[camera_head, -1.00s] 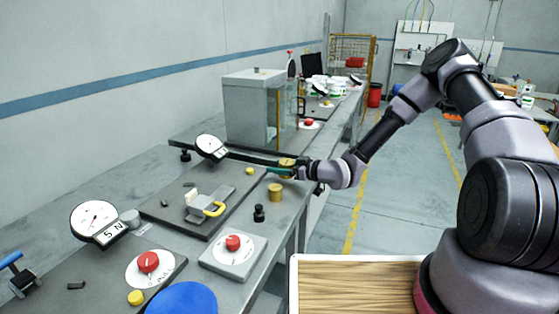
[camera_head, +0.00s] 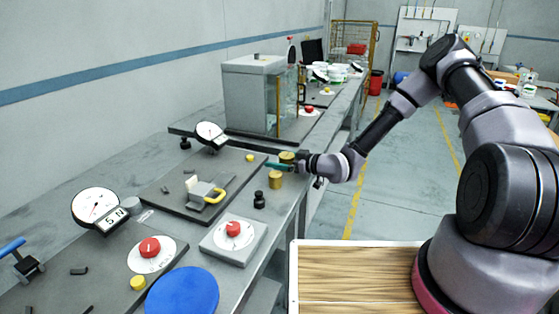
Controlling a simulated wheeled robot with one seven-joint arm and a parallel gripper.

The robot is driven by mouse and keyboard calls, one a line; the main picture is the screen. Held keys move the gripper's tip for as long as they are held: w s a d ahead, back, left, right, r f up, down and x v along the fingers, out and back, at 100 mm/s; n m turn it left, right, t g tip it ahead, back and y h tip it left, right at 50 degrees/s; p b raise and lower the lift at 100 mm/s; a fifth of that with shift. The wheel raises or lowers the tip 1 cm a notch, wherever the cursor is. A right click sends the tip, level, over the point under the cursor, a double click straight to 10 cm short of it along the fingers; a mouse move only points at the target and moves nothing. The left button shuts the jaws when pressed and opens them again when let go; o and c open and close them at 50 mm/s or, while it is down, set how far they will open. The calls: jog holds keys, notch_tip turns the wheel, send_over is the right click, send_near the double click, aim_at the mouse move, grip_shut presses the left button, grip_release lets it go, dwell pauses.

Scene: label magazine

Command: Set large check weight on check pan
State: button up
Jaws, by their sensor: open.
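A squat brass cylinder (camera_head: 276,180) stands on the bench's right edge, and a small black knobbed weight (camera_head: 259,199) stands in front of it. Another brass-coloured round piece (camera_head: 287,156) shows just behind my gripper. I cannot tell for sure which of these is the large check weight. My gripper (camera_head: 279,166) reaches in from the right, low over the bench edge, with its green fingertips pointing left. It is open; it overlaps the far brass piece in view, and contact cannot be told. I cannot clearly pick out the check pan.
A dial gauge (camera_head: 208,135) stands behind a dark plate (camera_head: 165,195) carrying a grey fixture with a yellow handle (camera_head: 214,196). A glass-sided grey cabinet (camera_head: 252,97) stands beyond. Nearer are a red-knob box (camera_head: 234,240), a 5 N dial (camera_head: 96,207) and a blue disc (camera_head: 183,292).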

jog(key=v, duration=1)
jog(key=shift+s+d, duration=0.25)
jog(key=shift+d, duration=0.2)
